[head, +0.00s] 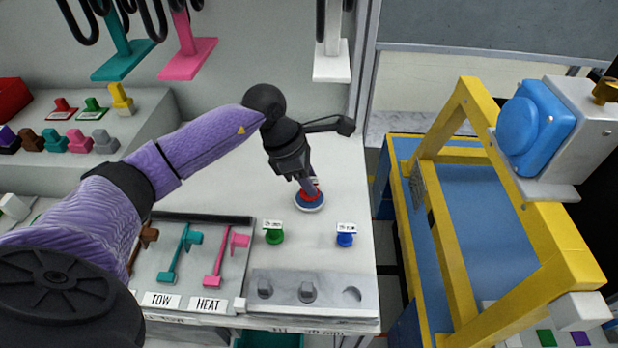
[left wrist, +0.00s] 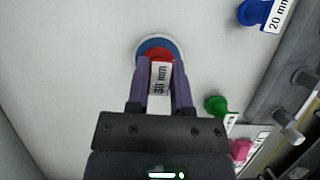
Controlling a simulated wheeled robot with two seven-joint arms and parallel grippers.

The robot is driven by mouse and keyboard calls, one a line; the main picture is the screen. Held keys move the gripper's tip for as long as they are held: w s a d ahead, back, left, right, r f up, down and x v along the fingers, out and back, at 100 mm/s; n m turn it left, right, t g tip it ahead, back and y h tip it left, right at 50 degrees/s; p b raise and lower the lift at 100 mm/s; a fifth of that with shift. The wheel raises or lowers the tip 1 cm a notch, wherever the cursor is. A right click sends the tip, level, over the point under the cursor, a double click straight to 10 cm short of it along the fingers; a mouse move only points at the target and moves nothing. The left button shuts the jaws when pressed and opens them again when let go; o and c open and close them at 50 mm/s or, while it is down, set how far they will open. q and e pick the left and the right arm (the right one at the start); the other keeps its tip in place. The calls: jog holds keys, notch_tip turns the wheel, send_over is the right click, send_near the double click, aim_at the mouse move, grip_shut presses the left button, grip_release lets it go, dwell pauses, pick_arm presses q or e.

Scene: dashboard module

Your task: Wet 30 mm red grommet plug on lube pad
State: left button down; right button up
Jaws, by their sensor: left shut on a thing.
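The red grommet plug (left wrist: 157,54) has a white tag (left wrist: 160,78) reading 30 mm. My left gripper (left wrist: 160,85) is shut on it, with one finger on each side of the tag. The plug is at the lube pad (left wrist: 146,43), a round blue pad with a pale rim, and covers part of it. In the head view the gripper (head: 308,186) points down over the pad (head: 310,206), and a bit of red shows between them. I cannot tell whether the plug touches the pad. My right gripper is not in view.
A green plug (head: 274,236) and a blue plug (head: 345,238), both tagged, stand in front of the pad. A grey block (head: 330,290) with round sockets is at the front edge. A yellow frame (head: 450,200) stands to the right. The white surface behind the pad is clear.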

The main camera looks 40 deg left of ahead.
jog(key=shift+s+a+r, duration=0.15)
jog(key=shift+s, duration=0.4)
pick_arm(q)
notch_tip(320, 180, up, 7)
jog(key=p, duration=0.5)
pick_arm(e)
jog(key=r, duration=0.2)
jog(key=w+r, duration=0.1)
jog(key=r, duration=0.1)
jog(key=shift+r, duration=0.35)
